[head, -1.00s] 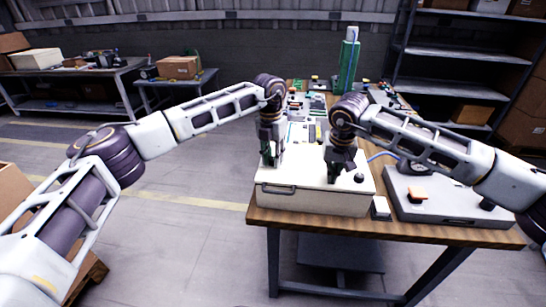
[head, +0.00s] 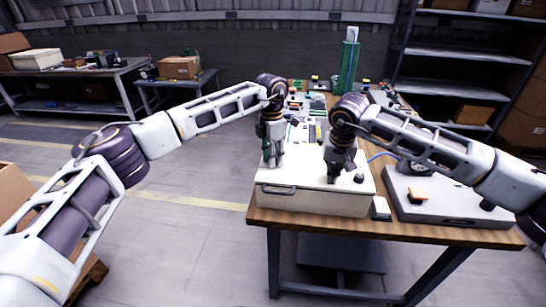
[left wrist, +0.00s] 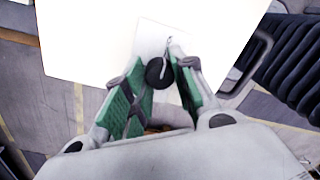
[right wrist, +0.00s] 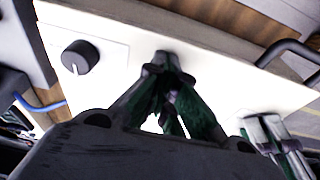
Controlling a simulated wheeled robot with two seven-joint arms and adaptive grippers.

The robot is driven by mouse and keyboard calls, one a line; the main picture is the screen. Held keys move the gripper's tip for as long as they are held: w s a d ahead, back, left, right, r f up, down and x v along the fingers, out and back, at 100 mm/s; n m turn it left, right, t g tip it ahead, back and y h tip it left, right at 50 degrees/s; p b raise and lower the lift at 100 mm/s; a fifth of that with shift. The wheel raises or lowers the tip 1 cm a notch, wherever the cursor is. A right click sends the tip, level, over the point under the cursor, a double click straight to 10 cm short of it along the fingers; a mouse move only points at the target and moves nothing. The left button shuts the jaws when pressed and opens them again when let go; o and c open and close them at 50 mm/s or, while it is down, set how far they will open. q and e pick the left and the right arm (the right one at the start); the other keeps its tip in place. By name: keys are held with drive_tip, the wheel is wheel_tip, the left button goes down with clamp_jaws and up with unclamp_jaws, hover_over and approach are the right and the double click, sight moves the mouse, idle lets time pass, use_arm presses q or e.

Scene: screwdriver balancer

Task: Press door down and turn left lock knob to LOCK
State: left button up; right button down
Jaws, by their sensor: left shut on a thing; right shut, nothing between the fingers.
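The cream box with a flat door on top (head: 305,186) stands at the front of the wooden table. My left gripper (head: 273,163) points down at the door's left side. In the left wrist view its green-padded fingers are shut on the dark round left lock knob (left wrist: 157,73). A pale line shows on the knob and a grey plate lies around it; lettering is not readable. My right gripper (head: 333,181) is shut and empty, its tips at the door surface, contact unclear. The black right knob (head: 359,178) is beside it and also shows in the right wrist view (right wrist: 80,57), with a white mark.
A grey case (head: 450,207) with an orange-topped part stands right of the box. A handle (head: 279,190) is on the box front. Electronic parts and a green tower (head: 348,65) are behind on the table.

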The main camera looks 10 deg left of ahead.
drive_tip(key=shift+f, duration=0.15)
idle(0.3)
use_arm(q)
drive_tip(key=o, duration=1)
drive_tip(key=shift+o, duration=0.2)
drive_tip(key=shift+r, duration=0.15)
wheel_tip(320, 180, up, 12)
drive_tip(key=shift+w+a, duration=0.2)
drive_tip(key=shift+w, duration=0.05)
drive_tip(key=shift+r+p, duration=1.5)
drive_tip(key=shift+p, duration=0.1)
use_arm(e)
drive_tip(key=shift+r, duration=3.6)
